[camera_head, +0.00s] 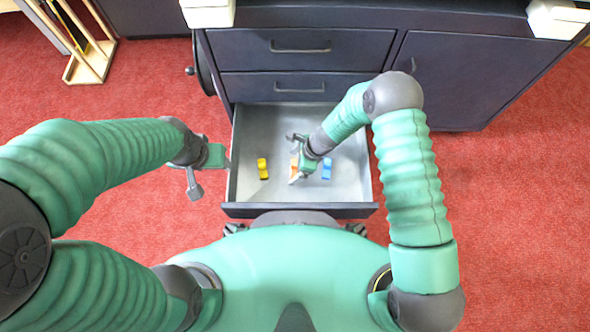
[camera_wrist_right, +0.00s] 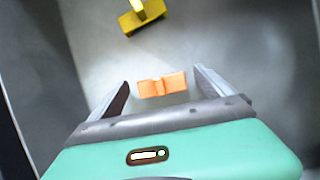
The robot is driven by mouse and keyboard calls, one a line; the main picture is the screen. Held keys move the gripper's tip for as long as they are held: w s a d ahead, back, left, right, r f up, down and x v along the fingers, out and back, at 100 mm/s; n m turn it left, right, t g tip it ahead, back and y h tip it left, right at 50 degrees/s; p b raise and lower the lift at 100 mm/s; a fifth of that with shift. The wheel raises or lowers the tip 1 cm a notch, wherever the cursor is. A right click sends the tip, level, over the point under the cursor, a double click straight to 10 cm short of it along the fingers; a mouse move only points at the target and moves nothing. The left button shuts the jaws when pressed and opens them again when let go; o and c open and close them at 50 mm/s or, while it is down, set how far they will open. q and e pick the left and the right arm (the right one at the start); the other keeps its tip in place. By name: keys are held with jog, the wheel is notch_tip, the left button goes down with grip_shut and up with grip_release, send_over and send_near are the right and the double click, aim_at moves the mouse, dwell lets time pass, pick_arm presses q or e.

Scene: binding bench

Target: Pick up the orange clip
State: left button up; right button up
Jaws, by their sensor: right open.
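The orange clip (camera_wrist_right: 162,84) lies on the drawer floor and shows between the open fingers of my right gripper (camera_wrist_right: 160,88) in the right wrist view. In the head view the orange clip (camera_head: 294,163) is mostly hidden by my right gripper (camera_head: 295,158), which reaches into the drawer. I cannot tell how high the fingers are above the floor. My left gripper (camera_head: 194,184) is outside the drawer, left of it, with its fingers apart and nothing between them.
The open drawer (camera_head: 246,130) also holds a yellow clip (camera_head: 262,168) on the left and a blue clip (camera_head: 326,169) on the right. The yellow clip also shows in the right wrist view (camera_wrist_right: 143,17). The dark cabinet (camera_head: 300,60) stands behind.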

jog(key=shift+r, duration=0.15)
jog(key=c, duration=1.4)
